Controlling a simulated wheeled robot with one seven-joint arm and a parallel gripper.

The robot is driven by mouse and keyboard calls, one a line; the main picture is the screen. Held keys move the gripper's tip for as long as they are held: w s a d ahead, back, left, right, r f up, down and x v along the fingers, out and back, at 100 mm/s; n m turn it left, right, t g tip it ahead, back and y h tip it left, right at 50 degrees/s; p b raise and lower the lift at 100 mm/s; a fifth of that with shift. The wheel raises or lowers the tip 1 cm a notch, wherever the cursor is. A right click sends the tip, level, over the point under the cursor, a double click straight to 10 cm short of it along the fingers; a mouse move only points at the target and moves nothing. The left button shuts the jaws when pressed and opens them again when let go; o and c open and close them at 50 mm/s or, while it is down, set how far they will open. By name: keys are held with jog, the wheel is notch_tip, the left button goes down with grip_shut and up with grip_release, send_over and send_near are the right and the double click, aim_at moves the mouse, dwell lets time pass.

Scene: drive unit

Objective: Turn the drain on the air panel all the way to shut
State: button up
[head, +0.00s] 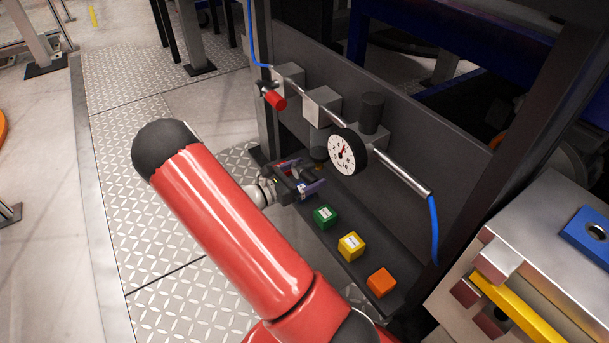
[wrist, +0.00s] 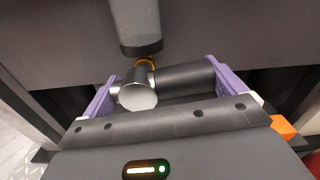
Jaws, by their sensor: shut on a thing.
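The air panel (head: 300,60) stands ahead in the head view, with metal blocks, a pipe and a gauge along it. The drain (wrist: 186,79) shows in the wrist view as a dark grey cylinder lying crosswise, with a round silver end at its left. It sits below a grey cylindrical part (wrist: 138,28), with a brass-coloured ring between them. My gripper (head: 300,176) is low at the panel, left of the gauge. In the wrist view its purple jaws (wrist: 160,88) are shut on the drain, one at each end. In the head view the gripper mostly hides the drain.
A round gauge (head: 347,152) and a black knob (head: 371,110) are right of my gripper. A red handle (head: 274,99) is above it. Green (head: 325,217), yellow (head: 351,246) and orange (head: 381,282) blocks lie on the ledge to the lower right. A metal bench (head: 545,230) stands at right.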

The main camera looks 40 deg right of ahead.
jog(key=shift+f+m, duration=0.25)
jog(key=shift+m, duration=0.25)
dwell(0.3)
jog(key=o, duration=1)
jog(key=a, duration=0.8)
jog(key=shift+w, duration=0.2)
jog(key=s+a+r+m+t+y+p, duration=0.1)
jog(key=s+a+r+m+t+y, duration=0.1)
jog(key=s+a+r+m+y, duration=0.3)
jog(key=s+a+r+m+t+y+p, duration=0.2)
jog(key=s+a+r+m+y, duration=0.3)
jog(key=r, duration=0.7)
jog(key=s+a+r+m+t+y+p, duration=0.1)
jog(key=s+a+r+m+t+y, duration=0.1)
jog(key=s+a+r+m+y, duration=0.3)
jog(key=shift+s+a+r+m+t+y, duration=0.2)
jog(key=shift+s+r+m+y, duration=0.5)
jog(key=shift+s+r, duration=0.4)
jog(key=shift+s+a+r+m+t+y, duration=0.15)
jog(key=shift+s+r+m+y, duration=0.45)
jog(key=shift+s+r+y, duration=0.35)
